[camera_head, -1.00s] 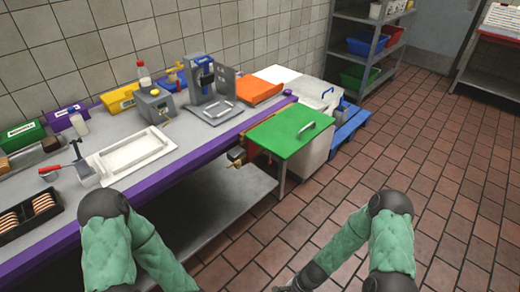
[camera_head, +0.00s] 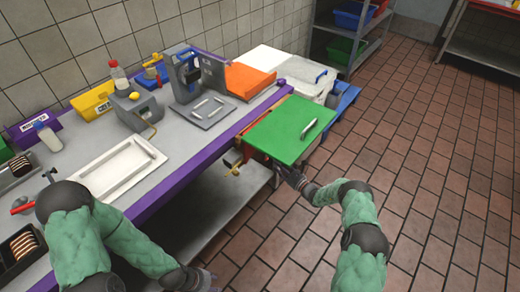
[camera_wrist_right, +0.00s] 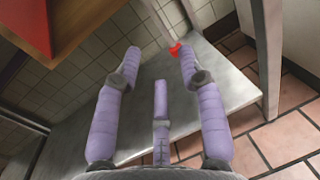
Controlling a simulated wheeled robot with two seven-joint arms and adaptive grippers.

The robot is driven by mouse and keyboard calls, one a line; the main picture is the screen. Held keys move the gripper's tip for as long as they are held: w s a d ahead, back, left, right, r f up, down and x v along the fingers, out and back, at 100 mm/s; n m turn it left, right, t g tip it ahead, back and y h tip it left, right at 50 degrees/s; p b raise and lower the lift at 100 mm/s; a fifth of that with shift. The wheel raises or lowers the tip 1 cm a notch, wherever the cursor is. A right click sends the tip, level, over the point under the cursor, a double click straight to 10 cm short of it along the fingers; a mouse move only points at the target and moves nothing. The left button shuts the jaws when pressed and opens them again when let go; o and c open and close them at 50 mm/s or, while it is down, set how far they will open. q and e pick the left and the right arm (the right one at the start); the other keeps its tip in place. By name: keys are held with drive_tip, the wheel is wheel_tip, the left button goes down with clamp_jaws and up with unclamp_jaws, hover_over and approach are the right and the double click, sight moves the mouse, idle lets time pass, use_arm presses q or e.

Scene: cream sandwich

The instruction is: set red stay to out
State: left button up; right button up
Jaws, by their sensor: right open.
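A green flap board (camera_head: 292,130) with a pale handle projects from the purple table edge. A red part (camera_head: 240,157) shows under its left side, partly hidden by the board. In the right wrist view a small red piece (camera_wrist_right: 175,48) lies just by the tip of the right-hand finger. A larger red panel (camera_wrist_right: 25,25) is at the upper left; I cannot tell which is the stay. My right gripper (camera_head: 284,170) is at the board's front edge, fingers partly hidden; the wrist view shows it open and empty (camera_wrist_right: 160,65). My left gripper (camera_head: 206,281) is low near the bottom edge, jaws unclear.
A grey lower shelf (camera_head: 215,210) lies under the table. A slender leg (camera_wrist_right: 268,60) stands right of my right fingers. A white tray (camera_head: 120,170) and an orange board (camera_head: 248,80) are on the table. The tiled floor is clear at right.

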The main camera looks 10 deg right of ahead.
sight(266, 158)
drive_tip(key=shift+b+x, duration=2.3)
drive_tip(key=shift+x, duration=3.05)
drive_tip(key=shift+d, duration=0.1)
drive_tip(key=shift+c, duration=0.3)
clamp_jaws()
